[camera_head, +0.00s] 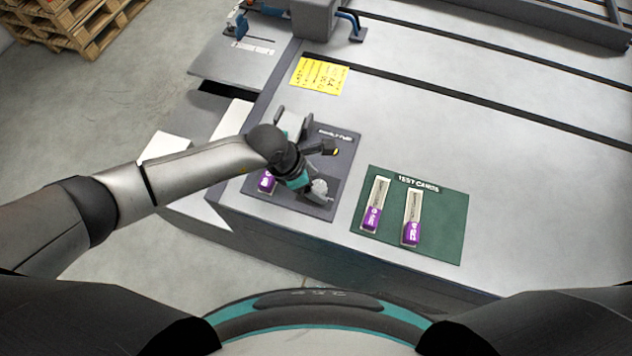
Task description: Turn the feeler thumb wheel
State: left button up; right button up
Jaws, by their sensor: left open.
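A dark mat (346,142) with white lettering lies near the front left corner of the grey machine top. A small light grey, knob-like part (319,188) shows on it and may be the feeler thumb wheel; I cannot tell surely. My left gripper (306,184) is over the mat, close beside the grey part. It is open, but its fingers are small and partly hidden by my wrist, so I cannot tell whether they touch anything. My right gripper is not in view.
A purple-ended card (267,183) sits at the dark mat's left. A green mat (440,238) to the right bears two purple-ended test cards (372,212) (412,225). A yellow note (320,76) lies behind. The machine top to the right is clear. Wooden pallets (85,30) stand far left.

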pick_arm(q)
jog(key=shift+d+f, duration=0.15)
jog(key=shift+f, duration=0.15)
grip_shut()
dwell(0.6)
